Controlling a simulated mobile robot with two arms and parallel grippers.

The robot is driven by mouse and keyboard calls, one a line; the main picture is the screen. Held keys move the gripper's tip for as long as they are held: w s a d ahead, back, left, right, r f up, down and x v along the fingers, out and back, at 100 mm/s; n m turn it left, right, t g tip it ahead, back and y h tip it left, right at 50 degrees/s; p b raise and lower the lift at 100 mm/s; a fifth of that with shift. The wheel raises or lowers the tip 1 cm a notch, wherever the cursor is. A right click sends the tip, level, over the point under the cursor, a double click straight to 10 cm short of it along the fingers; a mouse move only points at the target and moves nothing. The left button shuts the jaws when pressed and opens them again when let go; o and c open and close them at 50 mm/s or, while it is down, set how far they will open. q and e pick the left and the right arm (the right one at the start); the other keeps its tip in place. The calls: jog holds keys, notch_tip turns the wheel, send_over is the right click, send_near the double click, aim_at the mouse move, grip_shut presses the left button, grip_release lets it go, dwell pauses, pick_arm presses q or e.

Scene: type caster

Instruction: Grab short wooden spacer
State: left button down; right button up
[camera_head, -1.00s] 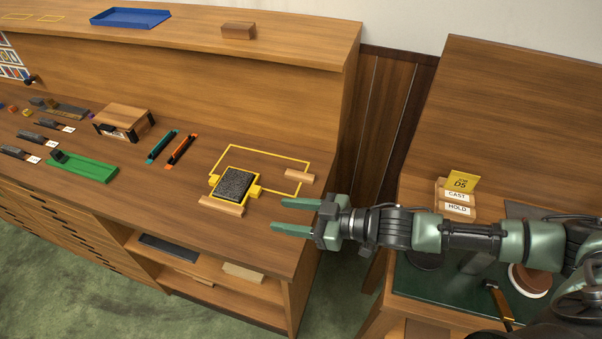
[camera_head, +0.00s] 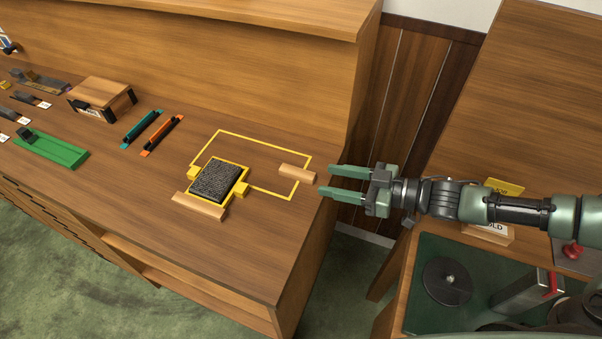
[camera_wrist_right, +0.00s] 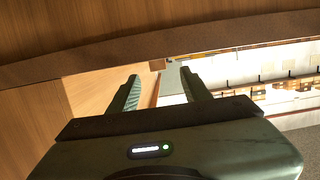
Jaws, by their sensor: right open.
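The short wooden spacer (camera_head: 297,173) lies on the bench top, across the right side of a yellow outline. A longer wooden spacer (camera_head: 199,206) lies in front of the dark textured block in its yellow frame (camera_head: 218,181). My right gripper (camera_head: 331,183) is open and empty, just right of the short spacer, its fingers pointing left at it without touching. In the right wrist view the open fingers (camera_wrist_right: 160,75) show; a small brown block beyond them is too small to identify surely. My left gripper is not in view.
A teal bar (camera_head: 141,127) and an orange bar (camera_head: 162,136) lie left of the outline. A green tray (camera_head: 62,151) and a wooden box (camera_head: 101,97) stand farther left. The bench's raised back (camera_head: 250,70) rises behind. The front right bench top is clear.

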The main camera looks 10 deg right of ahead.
aim_at(304, 173)
jog(key=shift+w+a+f, duration=0.15)
jog(key=shift+w+a, duration=0.15)
jog(key=shift+w, duration=0.05)
jog(key=x, duration=0.2)
jog(key=p+x, duration=0.1)
jog(key=x, duration=0.1)
jog(key=p+x, duration=0.1)
jog(key=x, duration=0.1)
jog(key=shift+w+a+r, duration=0.15)
jog(key=shift+a+r, duration=0.05)
jog(key=shift+r, duration=0.15)
jog(key=shift+w+a+f, duration=0.15)
jog(key=shift+a, duration=0.1)
grip_shut()
